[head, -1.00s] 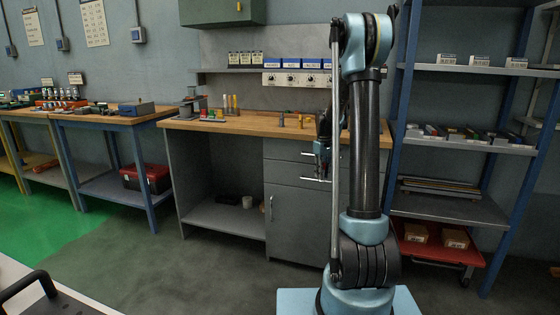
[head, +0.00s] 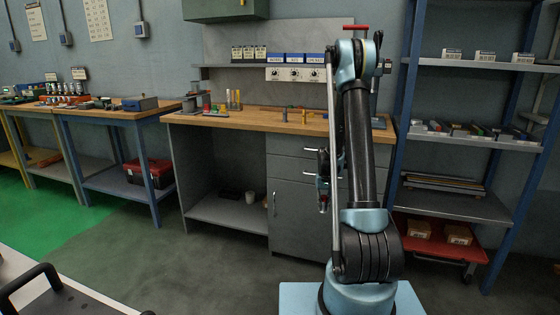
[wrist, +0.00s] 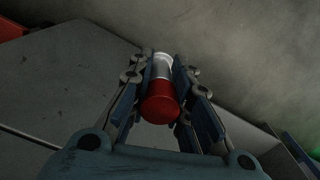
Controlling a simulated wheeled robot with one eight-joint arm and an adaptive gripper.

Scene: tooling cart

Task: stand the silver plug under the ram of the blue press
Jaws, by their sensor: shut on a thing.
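My gripper (wrist: 158,95) is shut on a plug, a short cylinder with a silver far part (wrist: 162,67) and a red near part (wrist: 160,103). The fingers lie along both its sides. A red bar (head: 356,27) shows above my arm at the back of the bench, perhaps the press's handle. The rest of the press is mostly hidden behind my arm, and its ram cannot be seen.
The wooden workbench top (head: 250,121) carries a small grey stand (head: 190,103), upright coloured pegs (head: 234,98) and a yellow piece (head: 304,117). A blue-framed shelf rack (head: 480,140) stands close on the right. Floor in front of the bench is clear.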

